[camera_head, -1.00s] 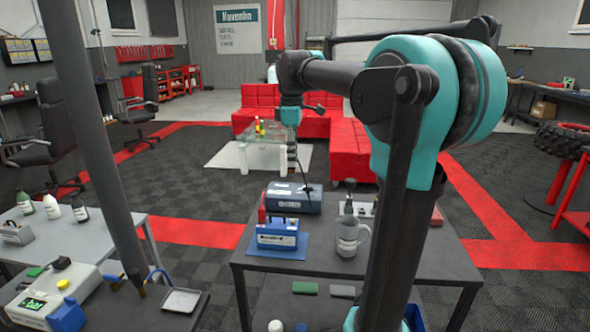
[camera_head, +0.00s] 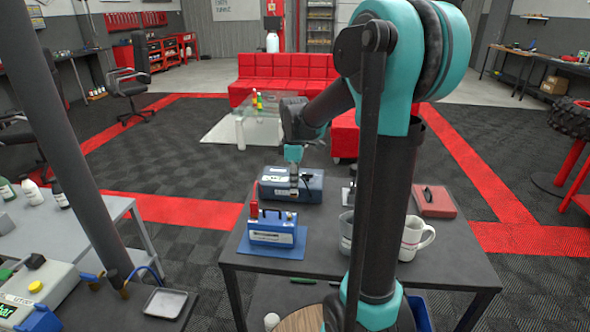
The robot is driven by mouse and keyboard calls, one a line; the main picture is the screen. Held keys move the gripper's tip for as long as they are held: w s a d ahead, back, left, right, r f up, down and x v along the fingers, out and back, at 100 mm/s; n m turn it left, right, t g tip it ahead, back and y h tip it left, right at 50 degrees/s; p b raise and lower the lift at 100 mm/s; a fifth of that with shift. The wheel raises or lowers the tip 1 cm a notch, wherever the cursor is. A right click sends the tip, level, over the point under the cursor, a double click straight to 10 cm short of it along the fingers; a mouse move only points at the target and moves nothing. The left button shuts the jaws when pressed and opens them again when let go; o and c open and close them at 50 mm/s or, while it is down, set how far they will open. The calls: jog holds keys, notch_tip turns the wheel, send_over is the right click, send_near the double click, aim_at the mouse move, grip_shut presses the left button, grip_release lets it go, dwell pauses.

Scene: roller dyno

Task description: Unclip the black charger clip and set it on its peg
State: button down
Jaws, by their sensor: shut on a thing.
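My gripper (camera_head: 294,184) reaches down over the dark blue charger box (camera_head: 275,192) near the back of the grey table. Its fingers are shut on a small dark thing, which seems to be the black charger clip (camera_head: 305,179); the clip's outline is too small and partly hidden to make out. A bright blue battery-like case (camera_head: 272,238) with a handle and pale label stands in front, on a blue mat (camera_head: 290,252). A red upright piece (camera_head: 253,208) stands at its back left. I cannot make out a peg for the black clip.
A red case (camera_head: 434,201) lies at the table's back right. A side bench (camera_head: 190,300) with a metal tray (camera_head: 165,303) is at front left.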

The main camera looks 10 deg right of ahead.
jog(key=shift+w+d+f, duration=0.1)
jog(key=shift+f, duration=0.25)
jog(key=shift+d+f, duration=0.1)
jog(key=shift+f, duration=0.15)
jog(key=f, duration=0.3)
jog(key=shift+s+d+f, duration=0.2)
jog(key=shift+s+d, duration=0.1)
jog(key=shift+d, duration=0.1)
jog(key=shift+a+f, duration=0.1)
jog(key=shift+f, duration=0.7)
jog(key=shift+s, duration=0.1)
jog(key=shift+a, duration=0.2)
jog(key=shift+f, duration=0.75)
dwell(0.8)
jog(key=c, duration=1.4)
grip_release()
